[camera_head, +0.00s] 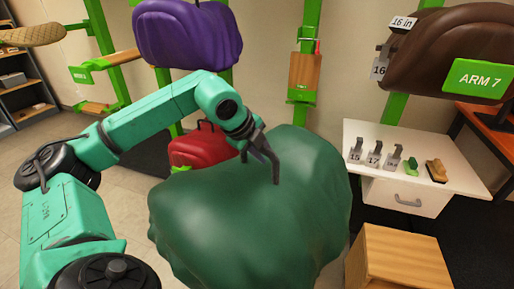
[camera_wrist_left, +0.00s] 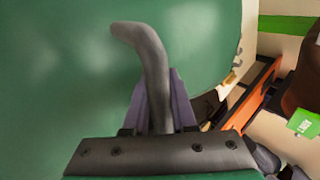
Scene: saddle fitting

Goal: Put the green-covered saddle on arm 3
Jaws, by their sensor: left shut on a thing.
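The green-covered saddle (camera_head: 250,220) is a large, smooth, draped bulk in the middle front of the head view. It also fills most of the left wrist view (camera_wrist_left: 60,70). My left gripper (camera_head: 270,165) reaches down onto its upper part and is shut on it; the exact grip point is hard to see. In the left wrist view the gripper's dark finger (camera_wrist_left: 150,75) lies against the green cover. A green sign (camera_head: 79,76) at the upper left seems to read ARM 3, with a wooden bar (camera_head: 123,57) beside it. My right gripper is not in view.
A purple-covered saddle (camera_head: 188,35) and a red saddle (camera_head: 200,148) stand behind. A brown saddle (camera_head: 465,50) hangs at the right above the ARM 7 sign (camera_head: 478,80). A white table (camera_head: 430,150) with small gauges and a wooden box (camera_head: 400,265) stand at the right.

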